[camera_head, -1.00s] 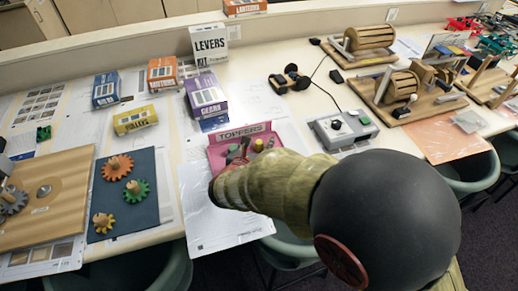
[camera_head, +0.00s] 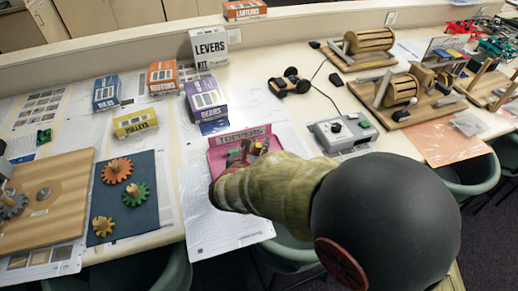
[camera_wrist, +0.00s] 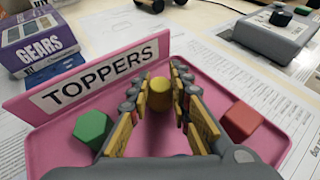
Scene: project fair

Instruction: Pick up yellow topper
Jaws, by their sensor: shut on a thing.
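The yellow topper (camera_wrist: 160,94) is a small rounded block in the middle of the wrist view. My gripper (camera_wrist: 160,86) has its two padded fingers on either side of it, shut on it. The topper is at the pink tray labelled TOPPERS (camera_wrist: 68,150); I cannot tell whether it is clear of the tray floor. A green topper (camera_wrist: 92,129) lies in the tray to the left of the fingers, and a red topper (camera_wrist: 242,120) lies to the right. In the head view, my gripper (camera_head: 247,151) is over the tray (camera_head: 217,157), partly hidden by my arm.
The tray's upright label wall (camera_wrist: 95,80) stands close behind the fingers. A purple GEARS box (camera_head: 207,99) stands behind the tray. A grey control box (camera_head: 342,132) is to the right. Papers lie around the tray, and gears on a dark mat (camera_head: 149,208) are to the left.

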